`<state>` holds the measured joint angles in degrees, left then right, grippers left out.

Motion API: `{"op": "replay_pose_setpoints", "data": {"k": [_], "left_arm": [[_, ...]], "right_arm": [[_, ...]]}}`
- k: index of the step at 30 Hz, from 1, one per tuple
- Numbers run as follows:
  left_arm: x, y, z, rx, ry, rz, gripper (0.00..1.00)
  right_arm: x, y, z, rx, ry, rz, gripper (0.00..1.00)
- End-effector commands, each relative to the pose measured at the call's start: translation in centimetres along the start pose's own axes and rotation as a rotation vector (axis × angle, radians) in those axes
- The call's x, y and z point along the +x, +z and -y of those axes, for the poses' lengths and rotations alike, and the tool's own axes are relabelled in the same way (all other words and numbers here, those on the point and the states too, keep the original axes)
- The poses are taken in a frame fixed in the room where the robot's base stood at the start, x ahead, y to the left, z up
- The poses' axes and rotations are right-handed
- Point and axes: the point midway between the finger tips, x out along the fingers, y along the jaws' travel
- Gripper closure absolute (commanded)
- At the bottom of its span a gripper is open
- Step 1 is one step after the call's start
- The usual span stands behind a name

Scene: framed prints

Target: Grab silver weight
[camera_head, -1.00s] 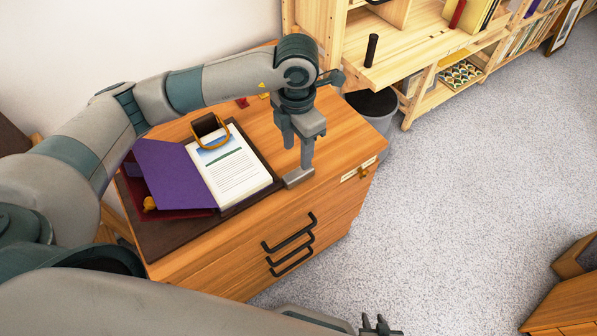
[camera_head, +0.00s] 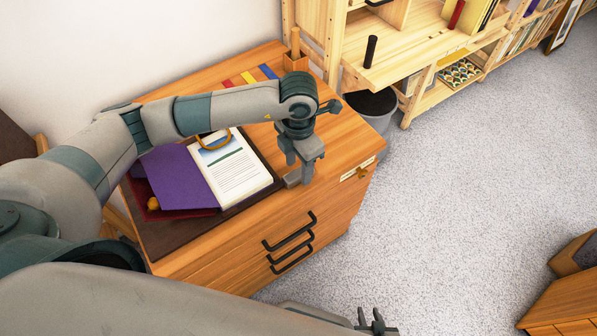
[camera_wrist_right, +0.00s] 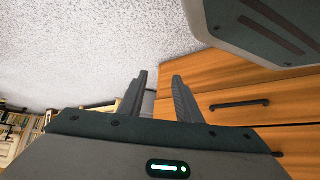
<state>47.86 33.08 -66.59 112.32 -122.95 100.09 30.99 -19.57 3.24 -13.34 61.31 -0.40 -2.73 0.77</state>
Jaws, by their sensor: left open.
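The silver weight (camera_head: 292,180) is a small grey block on the wooden cabinet top, beside the white papers; my left gripper partly hides it in the head view. My left gripper (camera_head: 299,173) is open and pointing down, its fingers low at the weight. I cannot tell whether they touch it. My right gripper (camera_head: 378,322) is at the bottom edge of the head view, away from the weight. In the right wrist view its two fingers (camera_wrist_right: 159,76) are apart with nothing between them.
White papers (camera_head: 236,172) and a purple folder (camera_head: 176,178) lie on a dark mat (camera_head: 168,236) on the cabinet. Colored strips (camera_head: 247,77) lie at the back. A bin (camera_head: 374,106) and wooden shelf (camera_head: 410,62) stand beyond. The carpet right of the cabinet is clear.

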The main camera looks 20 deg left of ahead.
Motion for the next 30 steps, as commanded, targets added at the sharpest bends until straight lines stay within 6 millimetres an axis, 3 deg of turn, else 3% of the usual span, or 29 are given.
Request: {"op": "replay_pose_setpoints", "data": {"k": [6, 21, 27, 30], "left_arm": [[2.0, -0.1, 0.0, 0.0, 0.0, -0.002, 0.55], [2.2, 0.0, 0.0, 0.001, 0.0, 0.0, 0.55], [2.2, 0.0, 0.0, 0.001, 0.0, 0.0, 1.0], [2.1, 0.1, 0.0, 0.001, 0.001, 0.001, 1.0]], "right_arm": [[-0.5, 1.7, -0.4, -0.002, 0.005, 0.046, 0.69], [-0.5, 1.9, -0.6, -0.002, 0.006, 0.051, 0.69], [-0.5, 1.9, -0.6, -0.003, 0.007, 0.051, 0.69], [-0.5, 1.9, -0.6, -0.003, 0.007, 0.051, 0.69]]}}
